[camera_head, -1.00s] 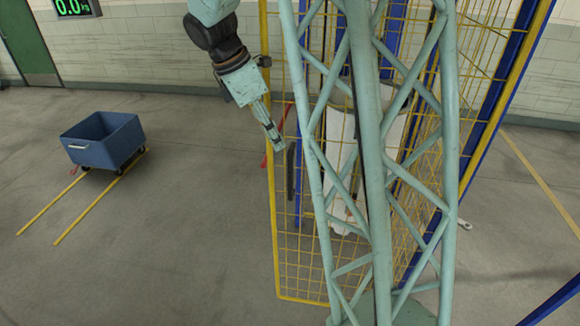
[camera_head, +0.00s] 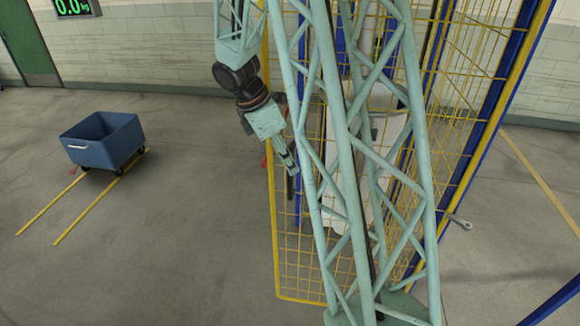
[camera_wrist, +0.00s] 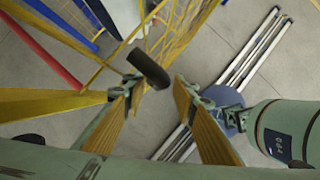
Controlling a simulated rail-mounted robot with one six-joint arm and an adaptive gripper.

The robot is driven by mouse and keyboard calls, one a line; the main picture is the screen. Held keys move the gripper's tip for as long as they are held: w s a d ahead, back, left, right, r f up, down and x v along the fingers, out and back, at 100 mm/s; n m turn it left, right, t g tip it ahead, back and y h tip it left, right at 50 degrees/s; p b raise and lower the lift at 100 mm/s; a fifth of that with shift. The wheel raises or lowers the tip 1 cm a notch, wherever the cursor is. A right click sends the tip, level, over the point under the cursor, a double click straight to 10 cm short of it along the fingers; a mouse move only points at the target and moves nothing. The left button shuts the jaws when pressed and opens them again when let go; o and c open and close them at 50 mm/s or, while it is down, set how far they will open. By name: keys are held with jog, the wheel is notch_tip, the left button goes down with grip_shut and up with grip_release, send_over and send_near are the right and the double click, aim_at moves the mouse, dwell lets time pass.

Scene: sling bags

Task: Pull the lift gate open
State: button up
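The lift gate (camera_head: 275,230) is a yellow-framed mesh panel, upright in the head view, partly hidden behind my lattice arm. Its dark bar handle (camera_head: 290,188) shows just below my gripper (camera_head: 291,171). In the wrist view the dark handle (camera_wrist: 150,68) lies just beyond the fingertips, in the gap between them and nearer the left finger. My gripper (camera_wrist: 157,82) is open, its tan-padded fingers apart with nothing held. I cannot tell whether the left finger touches the handle.
Blue posts (camera_head: 487,140) and more yellow mesh enclose the lift. A white shape (camera_head: 385,150) stands behind the mesh. A blue wheeled bin (camera_head: 103,142) stands at left by yellow floor lines. The floor between bin and gate is clear.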

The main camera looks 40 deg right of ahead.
jog(key=shift+x, duration=0.95)
jog(key=shift+c, duration=0.4)
grip_shut()
